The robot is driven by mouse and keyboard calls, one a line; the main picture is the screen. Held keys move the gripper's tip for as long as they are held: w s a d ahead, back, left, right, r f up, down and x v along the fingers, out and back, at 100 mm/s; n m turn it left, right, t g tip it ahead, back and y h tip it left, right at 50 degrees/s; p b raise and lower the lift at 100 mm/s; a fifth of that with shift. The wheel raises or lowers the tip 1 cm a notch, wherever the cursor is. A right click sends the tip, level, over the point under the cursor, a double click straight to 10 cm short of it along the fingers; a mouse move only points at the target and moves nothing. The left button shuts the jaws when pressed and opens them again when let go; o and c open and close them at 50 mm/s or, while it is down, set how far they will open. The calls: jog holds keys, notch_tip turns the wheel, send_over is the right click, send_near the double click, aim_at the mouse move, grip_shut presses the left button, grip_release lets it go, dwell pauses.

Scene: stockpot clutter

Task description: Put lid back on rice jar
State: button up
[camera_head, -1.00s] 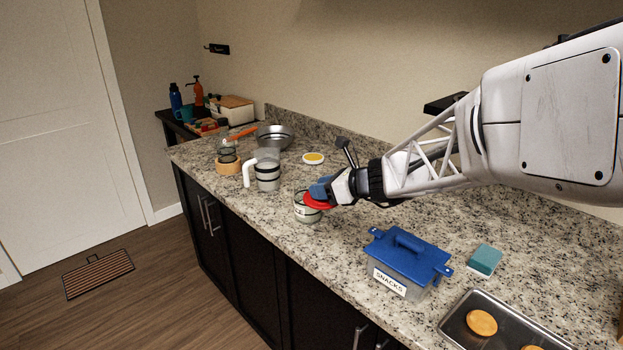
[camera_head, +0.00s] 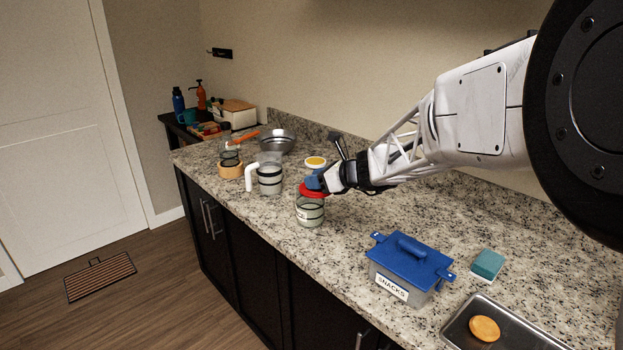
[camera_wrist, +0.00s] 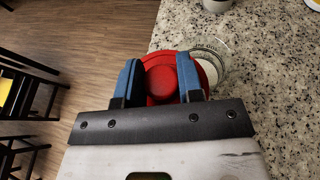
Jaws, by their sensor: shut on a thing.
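The rice jar (camera_head: 310,214) is a clear glass jar with pale contents and a partly hidden label, upright on the counter. The red lid (camera_head: 312,191) is at the jar's mouth in the head view. My gripper (camera_head: 315,181) has its blue fingers shut on the lid's knob. In the wrist view, my gripper (camera_wrist: 160,80) has one blue finger on each side of the round red knob of the lid (camera_wrist: 162,82). There the jar's glass rim (camera_wrist: 222,52) shows to the right of the lid, so the two look offset. Whether they touch I cannot tell.
A grey box with a blue lid (camera_head: 411,258) stands at front right, near a teal sponge (camera_head: 487,264) and a metal tray (camera_head: 462,319). A white-handled jug (camera_head: 269,181) and a yellow-topped round item (camera_head: 315,162) stand behind. Bare counter lies between jar and box.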

jog(key=w+a, duration=0.1)
jog(key=w, duration=0.6)
jog(key=shift+w+a+f, duration=0.25)
jog(key=shift+a+f, duration=0.1)
jog(key=shift+a, duration=0.05)
jog(key=shift+f, duration=1.8)
jog(key=shift+f, duration=0.1)
jog(key=o, duration=0.9)
jog(key=v, duration=1.2)
jog(key=shift+s, duration=0.1)
